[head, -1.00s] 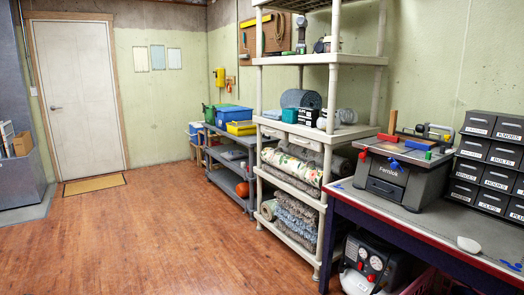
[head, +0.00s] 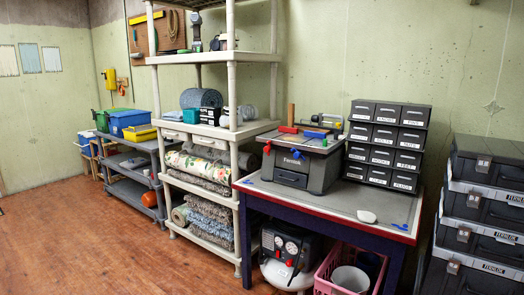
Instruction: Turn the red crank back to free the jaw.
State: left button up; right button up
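A grey bench unit (head: 304,166) with a flat top stands on the left part of the workbench. A small red handle (head: 267,149) shows at its front left, and a blue handle (head: 297,153) at its front. The red handle may be the crank; its turn is too small to read. A red block (head: 288,130) and a blue piece (head: 315,134) lie on top, near a wooden upright (head: 291,115) and a clamp-like tool (head: 327,121). I cannot tell which part is the jaw or whether it grips anything. Neither of my grippers is in view.
The workbench (head: 325,202) has free top in front of the drawer cabinet (head: 387,145). Stacked black cases (head: 485,215) stand at right, a shelf rack (head: 235,145) at left. A compressor (head: 290,250) and pink crate (head: 345,272) sit below. The wooden floor at left (head: 80,240) is open.

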aim_at(267, 149)
jog(key=u, duration=0.05)
jog(key=i, duration=1.4)
jog(key=z, duration=0.15)
